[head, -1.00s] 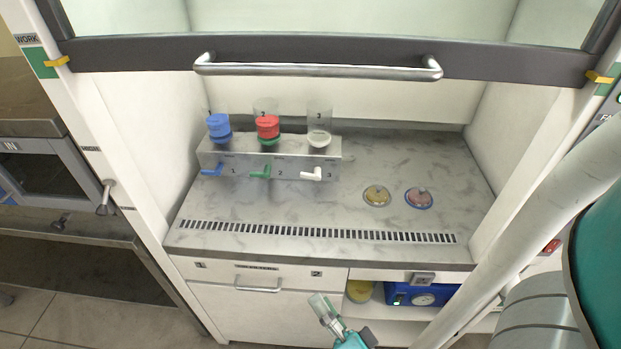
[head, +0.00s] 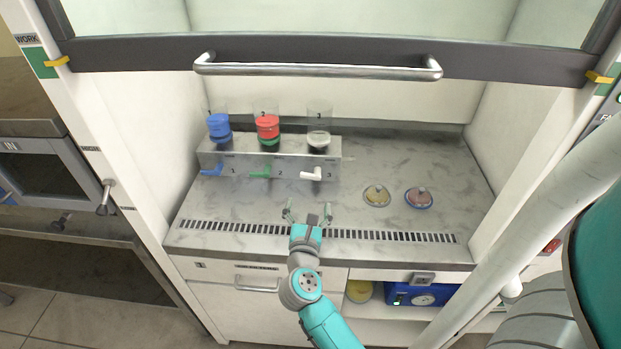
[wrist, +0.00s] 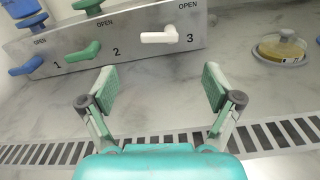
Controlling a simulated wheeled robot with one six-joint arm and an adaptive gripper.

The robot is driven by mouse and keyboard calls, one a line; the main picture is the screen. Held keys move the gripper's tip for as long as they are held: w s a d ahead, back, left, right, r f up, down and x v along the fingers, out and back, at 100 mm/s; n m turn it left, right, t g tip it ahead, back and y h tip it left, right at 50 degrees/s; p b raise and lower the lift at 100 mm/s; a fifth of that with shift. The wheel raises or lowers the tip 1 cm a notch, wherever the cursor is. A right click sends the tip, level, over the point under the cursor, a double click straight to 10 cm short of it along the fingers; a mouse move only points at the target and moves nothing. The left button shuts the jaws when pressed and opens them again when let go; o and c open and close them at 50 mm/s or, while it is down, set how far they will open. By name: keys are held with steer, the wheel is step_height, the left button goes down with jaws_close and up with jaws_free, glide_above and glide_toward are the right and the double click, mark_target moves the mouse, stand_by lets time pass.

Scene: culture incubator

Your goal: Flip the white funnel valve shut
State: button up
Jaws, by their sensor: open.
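The white valve handle (head: 312,174) is on the front of the grey manifold (head: 225,161), beside the number 3. It also shows in the wrist view (wrist: 163,37), lying roughly level, with an OPEN mark above it on the panel. The white funnel (head: 319,139) stands above it on top of the manifold. My gripper (head: 307,210) is open and empty, over the worktop in front of the manifold, short of the white handle. In the wrist view its two fingers (wrist: 157,90) are spread apart below the handle.
The green handle (wrist: 83,52) and blue handle (wrist: 27,66) sit left of the white one. Blue (head: 219,127) and red (head: 267,127) topped funnels stand above them. Two lidded dishes (head: 377,195) (head: 418,197) lie on the worktop's right. The raised sash handle (head: 318,69) crosses above.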

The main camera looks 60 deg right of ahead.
mark_target(311, 177)
steer(key=x, duration=1.1)
